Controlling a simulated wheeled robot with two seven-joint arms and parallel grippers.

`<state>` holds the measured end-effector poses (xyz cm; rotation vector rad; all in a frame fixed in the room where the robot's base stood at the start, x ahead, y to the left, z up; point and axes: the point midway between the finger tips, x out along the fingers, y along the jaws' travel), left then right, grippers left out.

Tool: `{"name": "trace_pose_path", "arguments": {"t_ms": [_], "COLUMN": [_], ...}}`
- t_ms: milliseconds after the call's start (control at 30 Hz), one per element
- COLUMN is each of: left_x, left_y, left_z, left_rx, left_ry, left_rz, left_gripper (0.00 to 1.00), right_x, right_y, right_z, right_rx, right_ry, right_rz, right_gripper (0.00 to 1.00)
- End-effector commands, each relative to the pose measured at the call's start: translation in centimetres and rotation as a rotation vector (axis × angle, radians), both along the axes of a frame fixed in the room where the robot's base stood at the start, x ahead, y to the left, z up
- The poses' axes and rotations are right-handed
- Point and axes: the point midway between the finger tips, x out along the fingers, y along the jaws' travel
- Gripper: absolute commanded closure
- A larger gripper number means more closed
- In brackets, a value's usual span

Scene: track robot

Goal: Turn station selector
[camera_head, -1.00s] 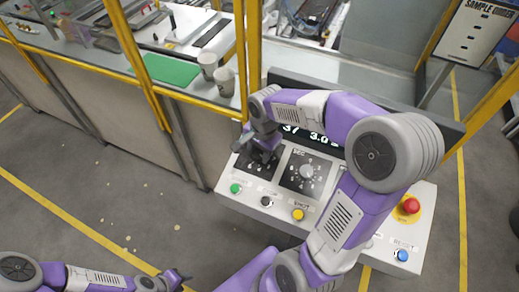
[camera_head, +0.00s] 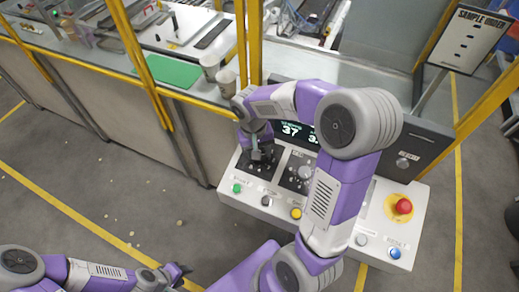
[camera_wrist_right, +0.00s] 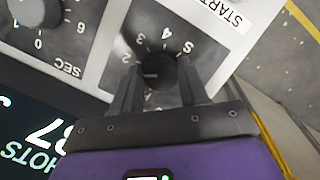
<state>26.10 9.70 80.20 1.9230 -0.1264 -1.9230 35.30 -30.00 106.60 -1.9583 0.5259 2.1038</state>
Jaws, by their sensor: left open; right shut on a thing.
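The station selector is a small dark round knob (camera_wrist_right: 157,74) on a black plate with a ring of numbers, seen in the right wrist view. My right gripper (camera_wrist_right: 160,80) has its two fingers on either side of the knob and is shut on it. In the head view my right gripper (camera_head: 260,155) reaches down to the black dial plate (camera_head: 253,170) at the panel's left, hiding the knob. My left gripper (camera_head: 182,274) is open and empty at the lower left, away from the panel.
A second dial, marked SEC (camera_wrist_right: 37,10), sits beside the selector. The panel has green (camera_head: 237,188), yellow (camera_head: 296,213) and blue (camera_head: 395,253) buttons and a red stop button (camera_head: 403,206). A display (camera_head: 297,130) reads 37. Yellow posts and paper cups (camera_head: 227,80) stand behind.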

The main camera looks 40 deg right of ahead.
Motion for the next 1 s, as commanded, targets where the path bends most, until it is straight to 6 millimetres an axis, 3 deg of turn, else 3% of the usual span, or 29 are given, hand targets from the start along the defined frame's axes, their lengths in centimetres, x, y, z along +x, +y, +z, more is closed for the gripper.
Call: {"name": "trace_pose_path", "arguments": {"t_ms": [1000], "left_x": [0.0], "left_y": [0.0], "left_z": [2.1], "left_rx": [0.000], "left_ry": [0.000], "left_rz": [0.000], "left_gripper": [0.57], "right_x": [0.2], "right_y": [0.3], "right_z": [0.0], "right_rx": [-0.109], "right_ry": [0.205], "right_rz": [0.880], "right_gripper": [0.87]}}
